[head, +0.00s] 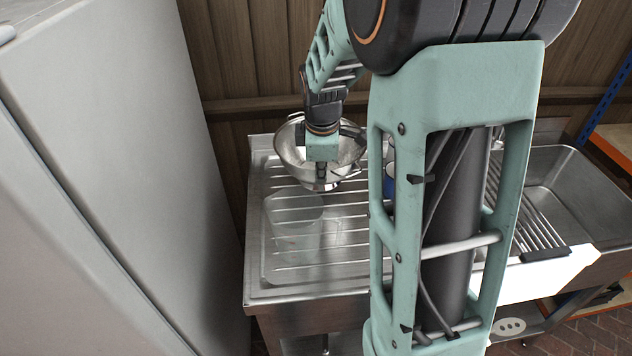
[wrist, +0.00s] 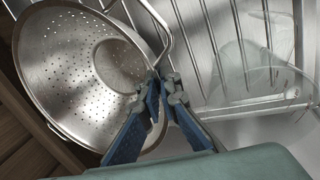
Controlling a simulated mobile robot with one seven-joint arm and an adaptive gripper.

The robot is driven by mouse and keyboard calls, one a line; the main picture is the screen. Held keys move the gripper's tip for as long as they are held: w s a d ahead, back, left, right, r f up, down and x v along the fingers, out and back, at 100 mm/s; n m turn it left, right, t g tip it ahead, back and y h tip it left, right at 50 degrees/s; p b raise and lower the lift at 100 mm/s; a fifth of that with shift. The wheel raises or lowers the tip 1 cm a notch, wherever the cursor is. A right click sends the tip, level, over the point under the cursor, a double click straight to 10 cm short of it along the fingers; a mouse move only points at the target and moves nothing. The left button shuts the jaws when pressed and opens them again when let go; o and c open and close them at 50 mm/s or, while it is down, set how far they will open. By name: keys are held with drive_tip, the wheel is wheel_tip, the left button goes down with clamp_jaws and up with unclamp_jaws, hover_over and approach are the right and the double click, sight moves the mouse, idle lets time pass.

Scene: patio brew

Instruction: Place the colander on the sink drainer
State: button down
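The colander (head: 287,147) is a shiny metal bowl with small holes, over the back left of the ribbed steel sink drainer (head: 262,270). It fills the left of the wrist view (wrist: 65,65), its inside and perforated base showing. My gripper (head: 322,178) is at the colander's near side in the head view. In the wrist view its blue fingers (wrist: 160,78) come close together at the end of the colander's wire handle (wrist: 166,30) and appear shut on it. I cannot tell whether the colander touches the drainer or hangs just above it.
A clear container (head: 297,222) stands on the drainer, near the colander. A blue object (head: 390,182) is partly hidden behind my arm. The sink basin (head: 580,185) with a rack (head: 530,225) is at right. A tall grey cabinet (head: 110,130) borders the left; a wooden wall (head: 245,60) is behind.

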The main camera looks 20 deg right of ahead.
drive_tip(key=shift+w+a+f+b, duration=0.15)
drive_tip(key=shift+f+b, duration=0.45)
drive_tip(key=shift+f, duration=0.35)
drive_tip(key=shift+w+a+f+b, duration=0.1)
drive_tip(key=shift+f+b, duration=0.45)
drive_tip(key=shift+f, duration=0.35)
drive_tip(key=shift+f, duration=0.1)
drive_tip(key=c, duration=2.2)
unclamp_jaws()
drive_tip(key=shift+s, duration=0.1)
drive_tip(key=shift+o, duration=0.2)
drive_tip(key=v, duration=1.2)
